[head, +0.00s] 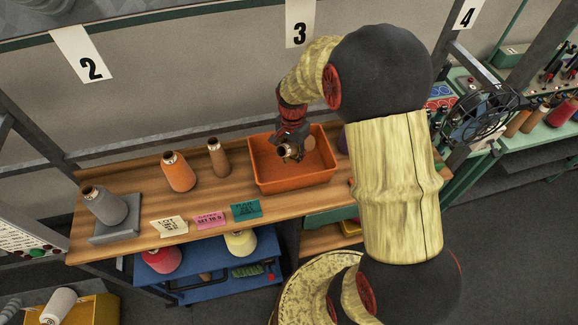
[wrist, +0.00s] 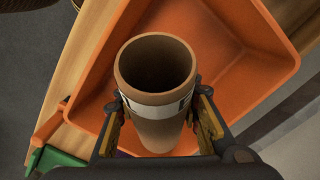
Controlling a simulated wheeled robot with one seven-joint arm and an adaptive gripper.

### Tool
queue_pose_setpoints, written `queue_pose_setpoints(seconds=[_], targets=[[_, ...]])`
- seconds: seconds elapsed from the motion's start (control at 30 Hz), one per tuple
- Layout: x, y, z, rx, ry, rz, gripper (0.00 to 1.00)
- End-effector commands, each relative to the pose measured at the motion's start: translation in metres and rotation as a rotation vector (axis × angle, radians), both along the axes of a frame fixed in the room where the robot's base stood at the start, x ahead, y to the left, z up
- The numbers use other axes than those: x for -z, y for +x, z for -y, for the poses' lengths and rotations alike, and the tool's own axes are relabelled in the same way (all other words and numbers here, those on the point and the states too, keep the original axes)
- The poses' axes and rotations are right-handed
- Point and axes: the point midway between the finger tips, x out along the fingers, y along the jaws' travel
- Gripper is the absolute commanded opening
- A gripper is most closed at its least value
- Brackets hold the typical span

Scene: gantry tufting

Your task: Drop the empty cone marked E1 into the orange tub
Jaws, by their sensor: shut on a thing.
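My gripper (head: 291,139) is over the orange tub (head: 300,180) on the wooden bench. In the wrist view my gripper (wrist: 160,108) is shut on a brown, hollow cone (wrist: 150,128), with one finger on each side. The cone's open end faces the wrist camera, and its white band shows only part of a dark mark, too little to read. The held cone (head: 284,151) also shows small in the head view. The orange tub (wrist: 232,62) lies behind the cone in the wrist view. I cannot tell how far the cone is above the tub floor.
Left of the tub stand a bare brown cone (head: 218,158), an orange yarn cone (head: 178,171) and a grey yarn cone (head: 104,204) on a grey base. Three cards lie along the bench's front edge. A blue shelf (head: 205,285) with cones is below.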

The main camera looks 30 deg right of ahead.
Motion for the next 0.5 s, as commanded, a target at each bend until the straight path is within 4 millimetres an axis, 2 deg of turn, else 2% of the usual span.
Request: queue_pose_setpoints(seconds=[0.03,0.2,0.5], targets=[[0.010,0.000,0.000,0.000,0.000,-0.001,0.00],[0.023,0.000,0.000,0.000,0.001,-0.001,0.00],[0.025,0.000,0.000,0.000,0.000,-0.001,0.00]])
